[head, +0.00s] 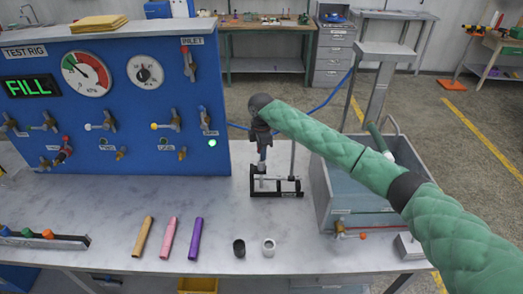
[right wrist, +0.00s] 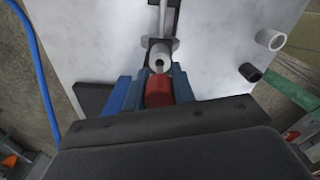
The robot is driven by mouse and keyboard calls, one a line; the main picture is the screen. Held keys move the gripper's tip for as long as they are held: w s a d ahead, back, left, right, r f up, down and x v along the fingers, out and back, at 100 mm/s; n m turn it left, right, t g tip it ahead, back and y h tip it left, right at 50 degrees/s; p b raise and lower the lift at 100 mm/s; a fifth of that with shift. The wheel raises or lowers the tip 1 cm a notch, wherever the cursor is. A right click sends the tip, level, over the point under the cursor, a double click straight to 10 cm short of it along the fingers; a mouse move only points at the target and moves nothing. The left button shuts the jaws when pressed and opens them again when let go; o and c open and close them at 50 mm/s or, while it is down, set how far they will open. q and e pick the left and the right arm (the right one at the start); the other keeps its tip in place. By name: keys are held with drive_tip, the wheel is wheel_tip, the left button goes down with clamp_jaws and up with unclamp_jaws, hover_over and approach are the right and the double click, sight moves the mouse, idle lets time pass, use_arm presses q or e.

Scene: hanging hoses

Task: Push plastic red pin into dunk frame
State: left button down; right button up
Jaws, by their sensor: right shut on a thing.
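The dunk frame (head: 275,193) is a small black stand with an upright grey rod, on the table in front of the blue rig. My right gripper (head: 263,143) is over its left part, pointing down. In the right wrist view my right gripper (right wrist: 155,82) has its blue fingers closed on a red piece, which I take to be the red pin (right wrist: 158,94). A grey round fitting (right wrist: 159,59) with a dark hole sits right at the fingertips, on the frame. I cannot tell how deep the pin is in it. My left gripper is not in view.
The blue test rig (head: 110,110) stands behind left. Yellow (head: 143,237), pink (head: 169,238) and purple (head: 196,239) tubes lie in front, with black (head: 239,248) and white (head: 269,247) rings. A grey tub (head: 325,195) stands right of the frame. A rack (head: 45,240) is at left.

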use_arm(q)
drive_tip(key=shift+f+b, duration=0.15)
drive_tip(key=shift+b, duration=0.15)
use_arm(e)
drive_tip(key=shift+f, duration=1.15)
drive_tip(key=o, duration=1.1)
drive_tip(key=shift+c, duration=0.2)
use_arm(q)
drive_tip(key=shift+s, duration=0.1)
use_arm(e)
drive_tip(key=shift+r+b, duration=0.4)
drive_tip(key=shift+r, duration=0.2)
wheel_tip(320, 180, up, 5)
drive_tip(key=b, duration=0.2)
drive_tip(key=shift+r+b, duration=0.2)
drive_tip(key=shift+b, duration=0.1)
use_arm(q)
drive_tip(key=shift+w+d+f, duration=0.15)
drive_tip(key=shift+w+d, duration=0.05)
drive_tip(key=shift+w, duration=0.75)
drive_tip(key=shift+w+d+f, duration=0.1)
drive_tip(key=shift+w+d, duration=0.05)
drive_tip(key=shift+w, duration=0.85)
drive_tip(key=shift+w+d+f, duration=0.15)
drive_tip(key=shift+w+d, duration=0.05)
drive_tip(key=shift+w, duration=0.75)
use_arm(e)
drive_tip(key=shift+r, duration=0.6)
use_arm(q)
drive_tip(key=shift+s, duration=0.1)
